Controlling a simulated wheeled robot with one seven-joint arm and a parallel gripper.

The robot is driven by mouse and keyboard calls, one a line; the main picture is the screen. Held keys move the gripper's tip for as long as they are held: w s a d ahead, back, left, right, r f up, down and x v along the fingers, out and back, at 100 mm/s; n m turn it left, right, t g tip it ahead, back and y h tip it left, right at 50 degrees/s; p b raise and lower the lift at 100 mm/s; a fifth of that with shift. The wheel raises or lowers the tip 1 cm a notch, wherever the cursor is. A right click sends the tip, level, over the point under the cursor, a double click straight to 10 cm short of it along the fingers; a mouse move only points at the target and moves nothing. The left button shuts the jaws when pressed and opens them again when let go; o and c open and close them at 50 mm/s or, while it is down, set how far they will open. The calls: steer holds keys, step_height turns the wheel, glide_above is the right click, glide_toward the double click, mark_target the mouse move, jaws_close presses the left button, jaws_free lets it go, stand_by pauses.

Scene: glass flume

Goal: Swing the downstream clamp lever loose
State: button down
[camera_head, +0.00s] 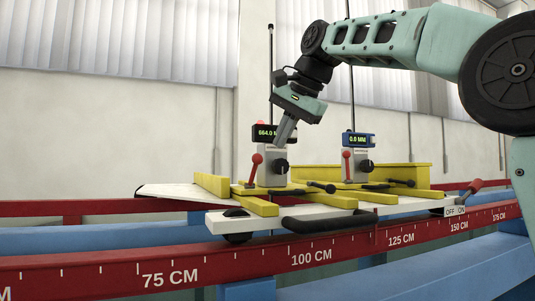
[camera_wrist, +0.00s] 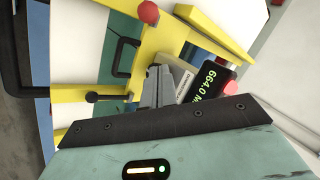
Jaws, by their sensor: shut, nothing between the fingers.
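Two gauge units stand on a white carriage plate. The left unit has a red-knobbed lever (camera_head: 255,163) standing nearly upright; the right unit has a similar red-knobbed lever (camera_head: 347,162). Low black-knobbed levers sit at the left unit (camera_head: 322,187) and the right unit (camera_head: 403,182). I cannot tell which lever is the downstream clamp. My gripper (camera_head: 279,143) points down at the left unit, its fingers shut and empty. In the wrist view, the shut fingers (camera_wrist: 160,72) are beside the unit, between a red knob (camera_wrist: 148,12) and a black-knobbed lever (camera_wrist: 93,97). Contact cannot be judged.
The left display (camera_head: 265,133) reads 664.0 MM and the right one (camera_head: 358,139) 0.0 MM. Tall thin rods rise behind them. Yellow bars (camera_head: 262,206) and a black handle (camera_head: 320,221) border the plate. A red-handled OFF/ON switch (camera_head: 474,188) is at right, above the red scale rail (camera_head: 200,264).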

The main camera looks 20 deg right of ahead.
mark_target(254, 173)
steer(key=shift+a+f+p, duration=0.45)
steer(key=shift+a+f, duration=1.55)
